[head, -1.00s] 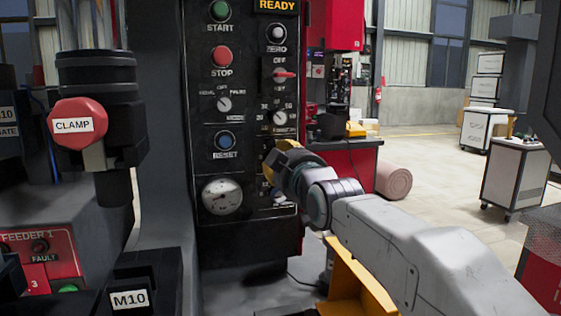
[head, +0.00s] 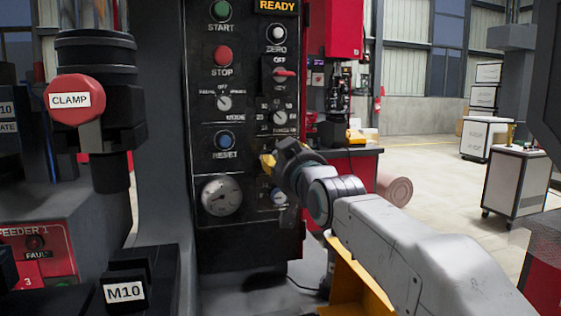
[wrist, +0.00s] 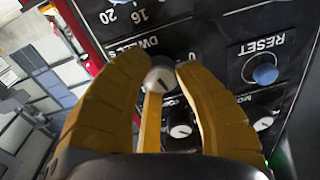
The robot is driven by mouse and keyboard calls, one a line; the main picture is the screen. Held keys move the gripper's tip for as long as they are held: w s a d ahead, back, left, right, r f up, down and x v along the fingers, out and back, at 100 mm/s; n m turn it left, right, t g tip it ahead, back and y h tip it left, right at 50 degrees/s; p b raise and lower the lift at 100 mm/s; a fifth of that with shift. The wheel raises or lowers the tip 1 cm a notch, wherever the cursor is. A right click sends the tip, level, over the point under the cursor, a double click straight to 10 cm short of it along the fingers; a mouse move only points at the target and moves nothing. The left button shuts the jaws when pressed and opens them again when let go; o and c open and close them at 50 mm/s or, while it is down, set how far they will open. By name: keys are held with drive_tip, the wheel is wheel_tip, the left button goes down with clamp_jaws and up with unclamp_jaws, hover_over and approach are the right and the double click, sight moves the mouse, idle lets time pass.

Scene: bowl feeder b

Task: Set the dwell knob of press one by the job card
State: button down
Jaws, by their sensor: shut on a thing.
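The dwell knob (wrist: 163,77), a small grey knob with a dark pointer line, sits by the upside-down DWELL label (wrist: 137,45) in the wrist view. In the head view my gripper (head: 266,162) is at the black control panel (head: 245,235), right of the blue RESET button (head: 224,140), and hides the dwell knob. No job card is legible.
Above my gripper are another knob (head: 280,117), a red-handled switch (head: 283,73) and a mode knob (head: 224,103). Below are a gauge (head: 221,196) and a further knob (head: 278,197). A red CLAMP button (head: 76,100) stands at left. Open floor lies right.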

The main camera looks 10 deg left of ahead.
drive_tip(key=shift+r, duration=0.2)
drive_tip(key=c, duration=1.3)
unclamp_jaws()
drive_tip(key=o, duration=0.4)
drive_tip(key=shift+w+f, duration=0.1)
drive_tip(key=shift+f, duration=0.05)
drive_tip(key=shift+o, duration=0.2)
drive_tip(key=shift+d, duration=0.1)
drive_tip(key=v, duration=1.2)
